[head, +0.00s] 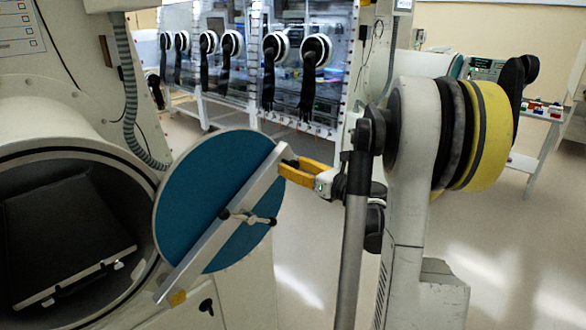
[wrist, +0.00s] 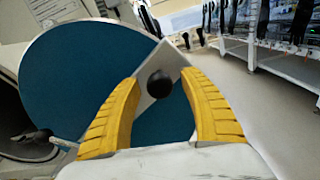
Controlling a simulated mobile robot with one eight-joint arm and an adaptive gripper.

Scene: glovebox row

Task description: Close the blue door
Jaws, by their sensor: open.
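The round blue door (head: 190,190) stands open beside the chamber opening (head: 60,220) at the left in the head view. A pale diagonal bar (head: 225,220) crosses its face, with a small handle (head: 250,217) at its middle. My gripper (head: 288,166) is at the bar's upper right end. In the wrist view the yellow fingers of my gripper (wrist: 165,90) are apart, one on each side of the bar's end with its black knob (wrist: 159,84). I cannot tell whether the fingers touch the bar.
Inside the chamber lies a dark tray (head: 70,240) with a pale front edge. A row of gloveboxes (head: 290,60) stands at the back. A hose (head: 132,100) hangs near the chamber. The floor (head: 500,240) at the right is clear.

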